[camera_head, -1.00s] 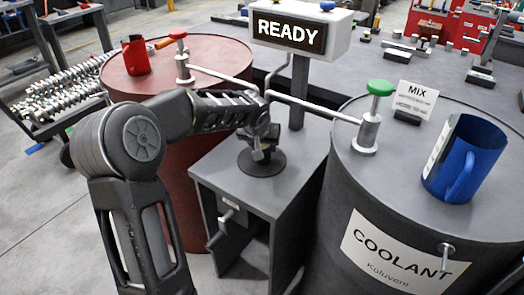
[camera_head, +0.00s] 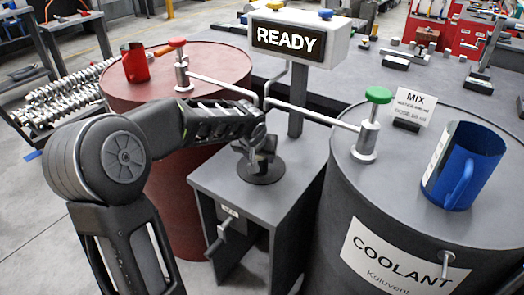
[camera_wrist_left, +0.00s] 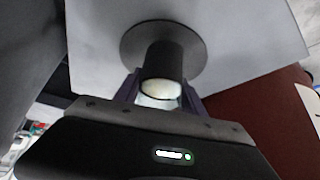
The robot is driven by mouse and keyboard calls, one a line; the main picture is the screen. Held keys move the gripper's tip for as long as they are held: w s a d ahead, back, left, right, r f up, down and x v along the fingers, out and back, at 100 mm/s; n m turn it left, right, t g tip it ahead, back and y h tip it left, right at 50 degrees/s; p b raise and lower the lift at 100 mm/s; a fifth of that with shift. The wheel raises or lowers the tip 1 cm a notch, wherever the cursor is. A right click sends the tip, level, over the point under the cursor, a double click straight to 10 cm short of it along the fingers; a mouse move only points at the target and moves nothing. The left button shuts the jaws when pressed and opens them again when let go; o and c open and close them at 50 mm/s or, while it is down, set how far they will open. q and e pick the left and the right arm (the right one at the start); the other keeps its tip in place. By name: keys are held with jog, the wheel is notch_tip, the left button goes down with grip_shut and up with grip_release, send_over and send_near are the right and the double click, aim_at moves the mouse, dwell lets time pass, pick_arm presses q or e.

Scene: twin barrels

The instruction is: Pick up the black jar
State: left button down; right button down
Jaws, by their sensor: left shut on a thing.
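My left arm comes in from the left in the head view, and its gripper (camera_head: 257,148) is above the dark round disc (camera_head: 262,173) on the grey cabinet. In the left wrist view the black jar (camera_wrist_left: 166,63) is a dark cylinder with a pale end facing the camera. My left gripper's fingers (camera_wrist_left: 160,92) lie on both sides of it and are shut on it. The disc (camera_wrist_left: 131,44) shows behind the jar; I cannot tell whether the jar touches it. In the head view the gripper mostly hides the jar. My right gripper is not in view.
A red barrel (camera_head: 214,65) with a red cup (camera_head: 135,64) stands left of the cabinet (camera_head: 205,182). A grey COOLANT barrel (camera_head: 340,205) with a blue mug (camera_head: 463,165) and a green-topped valve (camera_head: 368,130) stands right. The READY sign (camera_head: 300,40) on its post is close behind my gripper.

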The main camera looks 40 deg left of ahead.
pick_arm(q)
jog(key=s+d, duration=0.2)
jog(key=s, duration=0.2)
jog(key=s+d, duration=0.2)
jog(key=s, duration=0.2)
jog(key=s+d, duration=0.1)
jog(key=s, duration=0.4)
jog(key=shift+d, duration=0.4)
